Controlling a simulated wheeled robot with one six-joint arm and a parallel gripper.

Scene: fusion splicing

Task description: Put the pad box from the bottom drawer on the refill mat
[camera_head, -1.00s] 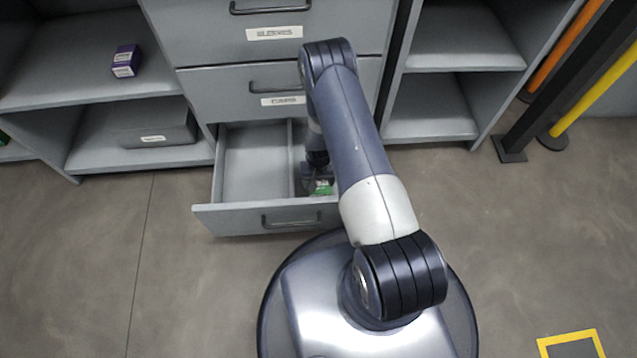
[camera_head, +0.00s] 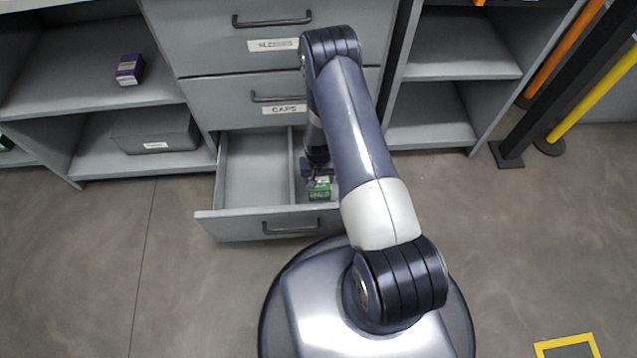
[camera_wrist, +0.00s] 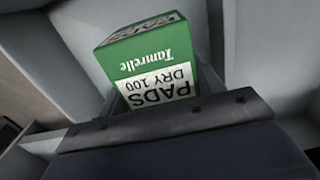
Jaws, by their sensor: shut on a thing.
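The pad box is green and white, with "PADS DRY 100" on its label. It shows in the head view (camera_head: 320,190) in the right part of the open bottom drawer (camera_head: 250,222), and large in the wrist view (camera_wrist: 150,62). My gripper (camera_head: 318,178) reaches down into that compartment and is shut on the box. In the wrist view the dark gripper body covers the lower end of the box. The fingertips are mostly hidden. The refill mat cannot be made out in these frames.
A divider (camera_head: 293,165) splits the drawer, and its left compartment is empty. The closed CAPS drawer (camera_head: 225,103) sits above. Shelves hold a purple box (camera_head: 130,68) and a grey bin (camera_head: 155,130) at left. Barrier posts (camera_head: 545,95) stand at right.

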